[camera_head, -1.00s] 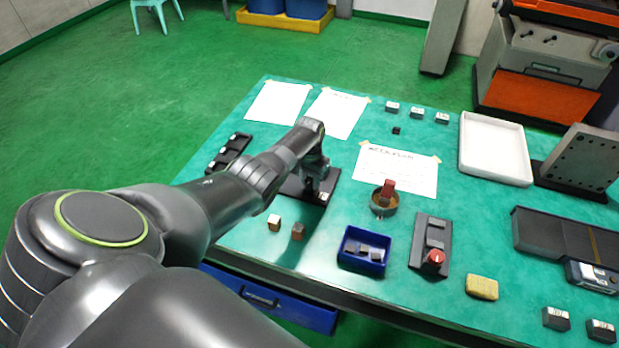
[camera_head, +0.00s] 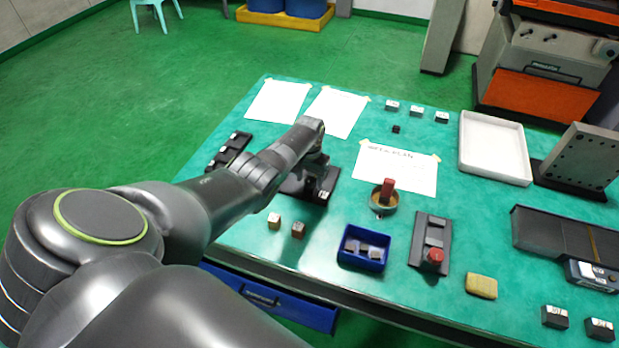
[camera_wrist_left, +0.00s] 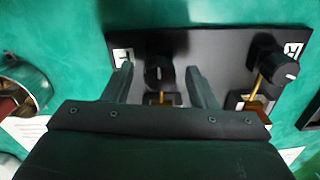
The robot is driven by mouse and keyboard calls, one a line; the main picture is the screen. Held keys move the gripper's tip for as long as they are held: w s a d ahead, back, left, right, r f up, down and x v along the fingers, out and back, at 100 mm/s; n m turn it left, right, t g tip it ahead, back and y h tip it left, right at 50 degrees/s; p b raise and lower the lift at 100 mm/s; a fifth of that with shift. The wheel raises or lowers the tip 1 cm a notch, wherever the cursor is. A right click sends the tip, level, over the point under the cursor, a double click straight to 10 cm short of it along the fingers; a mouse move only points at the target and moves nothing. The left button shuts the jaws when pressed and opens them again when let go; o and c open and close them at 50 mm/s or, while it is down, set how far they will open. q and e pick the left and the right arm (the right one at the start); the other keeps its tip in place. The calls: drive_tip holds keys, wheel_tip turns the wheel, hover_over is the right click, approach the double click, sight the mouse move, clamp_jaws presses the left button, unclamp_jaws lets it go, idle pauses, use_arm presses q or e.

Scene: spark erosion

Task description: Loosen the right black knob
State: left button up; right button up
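A black panel (camera_wrist_left: 215,50) with two black knobs lies on the green table. In the left wrist view one black knob (camera_wrist_left: 160,72) sits between the fingers of my left gripper (camera_wrist_left: 161,80), with a visible gap on each side. The other black knob (camera_wrist_left: 278,68) is at the right of that view, outside the fingers, beside a white label (camera_wrist_left: 293,49). Another white label (camera_wrist_left: 122,57) lies by the left finger. Brass-coloured stems show below both knobs. In the head view the panel (camera_head: 293,188) is mostly hidden under my left gripper. My right gripper is not seen.
A round pot (camera_head: 384,207) with a red block stands right of the panel. A blue bin (camera_head: 362,262), two small blocks, a dark plate with a red knob (camera_head: 435,255) and a yellow block (camera_head: 481,286) lie nearer the front. Paper sheets (camera_head: 278,102) lie behind.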

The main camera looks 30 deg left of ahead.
sight(309, 180)
use_arm(q)
drive_tip(key=shift+r, duration=0.45)
wheel_tip(309, 180, up, 5)
drive_tip(key=shift+f+p, duration=0.15)
drive_tip(key=shift+p, duration=0.6)
wheel_tip(309, 180, up, 12)
drive_tip(key=b, duration=0.1)
drive_tip(key=shift+f, duration=0.15)
